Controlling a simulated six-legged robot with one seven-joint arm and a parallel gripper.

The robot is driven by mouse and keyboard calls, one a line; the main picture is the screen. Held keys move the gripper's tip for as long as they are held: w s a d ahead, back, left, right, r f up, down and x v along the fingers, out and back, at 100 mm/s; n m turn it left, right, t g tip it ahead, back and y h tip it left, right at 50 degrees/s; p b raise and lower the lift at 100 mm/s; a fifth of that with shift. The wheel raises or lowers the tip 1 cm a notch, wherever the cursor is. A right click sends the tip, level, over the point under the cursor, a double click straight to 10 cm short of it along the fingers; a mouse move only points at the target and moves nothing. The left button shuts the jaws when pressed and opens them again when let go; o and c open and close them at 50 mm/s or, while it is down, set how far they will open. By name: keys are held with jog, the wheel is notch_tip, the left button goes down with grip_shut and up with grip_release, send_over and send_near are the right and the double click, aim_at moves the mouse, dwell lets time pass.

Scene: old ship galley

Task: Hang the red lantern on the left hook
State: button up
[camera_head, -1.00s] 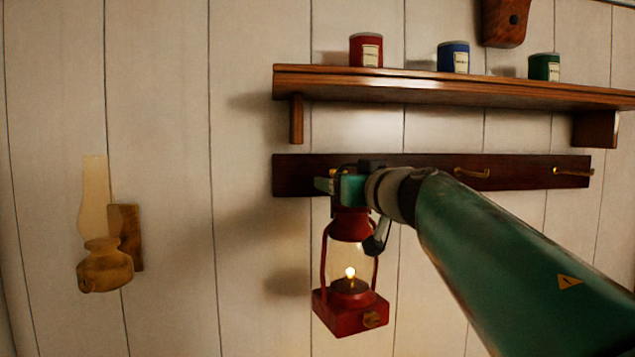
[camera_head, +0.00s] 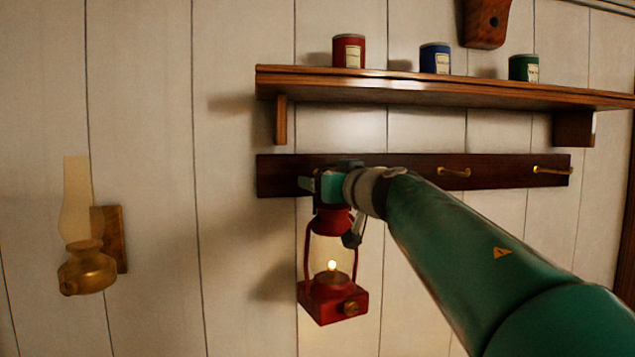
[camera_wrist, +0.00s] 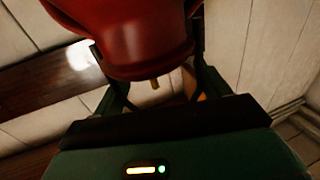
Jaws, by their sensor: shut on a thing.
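The red lantern (camera_head: 334,300) hangs upright below my gripper (camera_head: 322,186) in the head view, its flame lit. My gripper is shut on the lantern's top, in front of the left part of the dark hook rail (camera_head: 277,175). The left hook is hidden behind my gripper and wrist; two brass hooks show farther right, one in the middle (camera_head: 454,172) and one at the right (camera_head: 552,170). In the wrist view the lantern's red body (camera_wrist: 140,35) fills the top, close to the fingers. I cannot tell whether the lantern touches the rail or hook.
A wooden shelf (camera_head: 420,88) juts out above the rail, with a red can (camera_head: 348,51), a blue can (camera_head: 435,58) and a green can (camera_head: 523,68) on it. A brass wall lamp (camera_head: 88,268) is at the left. The wall between is bare.

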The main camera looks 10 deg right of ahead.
jog(key=shift+w+f, duration=0.2)
jog(key=shift+w, duration=0.75)
jog(key=shift+w+f, duration=0.25)
jog(key=shift+w, duration=0.75)
jog(key=shift+w+f, duration=0.2)
jog(key=shift+w, duration=0.75)
jog(key=o, duration=2.1)
jog(key=shift+c, duration=0.2)
jog(key=shift+o, duration=0.3)
jog(key=shift+f, duration=0.15)
jog(key=shift+f, duration=0.1)
